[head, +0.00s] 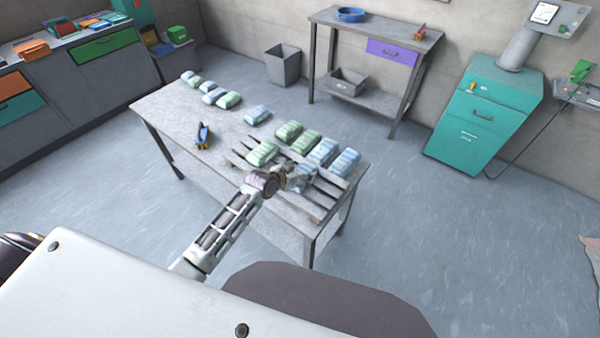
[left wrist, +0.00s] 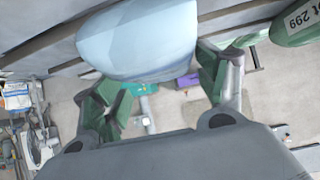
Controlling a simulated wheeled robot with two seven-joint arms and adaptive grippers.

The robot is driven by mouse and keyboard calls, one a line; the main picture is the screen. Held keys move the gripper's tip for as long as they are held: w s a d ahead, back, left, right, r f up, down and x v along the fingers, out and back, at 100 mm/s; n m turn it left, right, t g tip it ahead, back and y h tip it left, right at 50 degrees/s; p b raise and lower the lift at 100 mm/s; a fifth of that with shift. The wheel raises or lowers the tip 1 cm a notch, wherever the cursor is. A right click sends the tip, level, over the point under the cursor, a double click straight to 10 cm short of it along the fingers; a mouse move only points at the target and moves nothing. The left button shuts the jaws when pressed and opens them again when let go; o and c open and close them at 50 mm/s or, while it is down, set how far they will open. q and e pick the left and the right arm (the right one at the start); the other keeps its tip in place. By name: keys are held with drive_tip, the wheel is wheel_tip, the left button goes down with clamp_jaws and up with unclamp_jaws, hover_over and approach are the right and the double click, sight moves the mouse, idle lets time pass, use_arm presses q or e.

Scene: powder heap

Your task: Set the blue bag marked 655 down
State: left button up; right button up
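My left gripper (head: 294,178) is over the near part of the slatted pallet (head: 317,208) on the table. In the left wrist view its two fingers (left wrist: 160,78) stand apart, with a pale blue bag (left wrist: 138,42) at their tips. The fingers appear closed on it, though the bag hides part of the contact. No number shows on this bag. In the head view the gripper mostly hides it, and whether it touches the pallet cannot be told. Two blue bags (head: 344,163) and several green bags (head: 288,132) lie on the pallet. My right gripper is not in view.
A green bag (left wrist: 296,22) marked 299 lies close beside the held bag. More bags (head: 228,100) lie on the far left of the table (head: 175,105), with a blue and yellow tool (head: 203,136). The table's left middle is bare. A bin (head: 283,66) stands behind.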

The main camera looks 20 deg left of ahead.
use_arm(q)
drive_tip(key=shift+o, duration=1.2)
drive_tip(key=shift+r, duration=0.2)
drive_tip(key=v, duration=1.2)
drive_tip(key=shift+d, duration=0.1)
